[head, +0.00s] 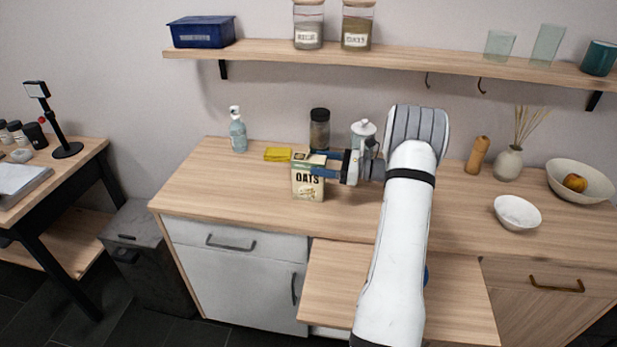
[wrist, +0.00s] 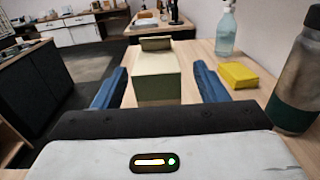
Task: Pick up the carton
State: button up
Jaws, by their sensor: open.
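The carton (head: 308,183) is a cream and green box labelled OATS, standing upright on the wooden counter in the head view. In the wrist view the carton (wrist: 157,78) lies between two blue fingers, with a gap visible on each side. My gripper (head: 318,165) reaches in from the right, with its blue fingers at the carton's upper part. In the wrist view my gripper (wrist: 157,88) is open, one finger left and one right of the carton. The finger on the carton's far side is partly hidden in the head view.
A yellow sponge-like block (head: 277,154), a soap bottle (head: 238,134) and a dark-lidded jar (head: 319,130) stand behind the carton. A shelf (head: 400,62) runs above.

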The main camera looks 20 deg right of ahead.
aim_at(309, 158)
jog(key=x, duration=0.4)
jog(key=shift+s+a+r+p, duration=0.15)
jog(key=shift+s+r+p, duration=0.05)
jog(key=shift+r+p, duration=0.2)
jog(key=shift+w+f, duration=0.1)
jog(key=shift+f, duration=0.05)
grip_shut()
